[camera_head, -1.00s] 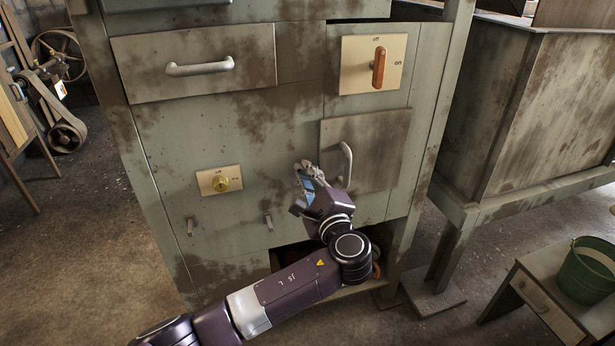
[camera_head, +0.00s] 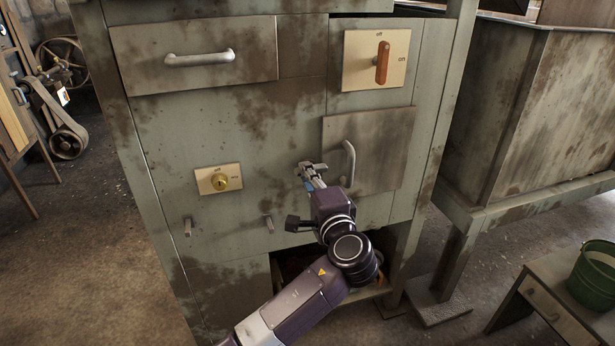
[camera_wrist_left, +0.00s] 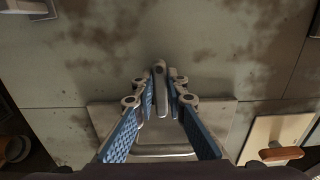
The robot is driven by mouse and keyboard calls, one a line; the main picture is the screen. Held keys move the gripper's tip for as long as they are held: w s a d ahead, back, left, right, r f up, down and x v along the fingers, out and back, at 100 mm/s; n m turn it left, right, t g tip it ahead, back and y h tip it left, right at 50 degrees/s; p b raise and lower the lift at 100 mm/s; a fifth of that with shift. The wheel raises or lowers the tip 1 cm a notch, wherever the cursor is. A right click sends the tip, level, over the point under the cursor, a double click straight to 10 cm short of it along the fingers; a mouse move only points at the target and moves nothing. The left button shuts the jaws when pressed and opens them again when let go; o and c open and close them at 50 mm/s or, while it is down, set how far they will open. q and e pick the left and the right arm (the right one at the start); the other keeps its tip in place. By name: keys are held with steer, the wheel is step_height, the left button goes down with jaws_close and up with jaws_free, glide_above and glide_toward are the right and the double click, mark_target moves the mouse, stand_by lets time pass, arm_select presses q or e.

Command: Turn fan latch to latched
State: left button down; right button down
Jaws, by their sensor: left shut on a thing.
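The fan latch (camera_wrist_left: 160,73) shows in the left wrist view as a small grey metal lever between my fingertips, at the edge of the grey door panel (camera_head: 376,135). My left gripper (camera_head: 312,172) is at the panel's left side in the head view, and its fingers hide most of the latch there. In the left wrist view the blue-padded fingers (camera_wrist_left: 160,92) are closed in on either side of the lever. The lever's long side runs up and down in that view. My right gripper is in neither view.
The door handle (camera_head: 348,163) is close to my gripper. A red rotary switch (camera_head: 382,63), a brass knob on a plate (camera_head: 220,182) and a drawer (camera_head: 195,55) are on the same cabinet. Two small pegs stick out below. A green bucket (camera_head: 592,275) stands right.

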arm_select(q)
steer(key=shift+a+r, duration=0.1)
steer(key=shift+r, duration=0.1)
steer(key=c, duration=2.2)
jaws_free()
steer(key=shift+w+f, duration=0.1)
steer(key=v, duration=0.7)
steer(key=shift+s, duration=0.3)
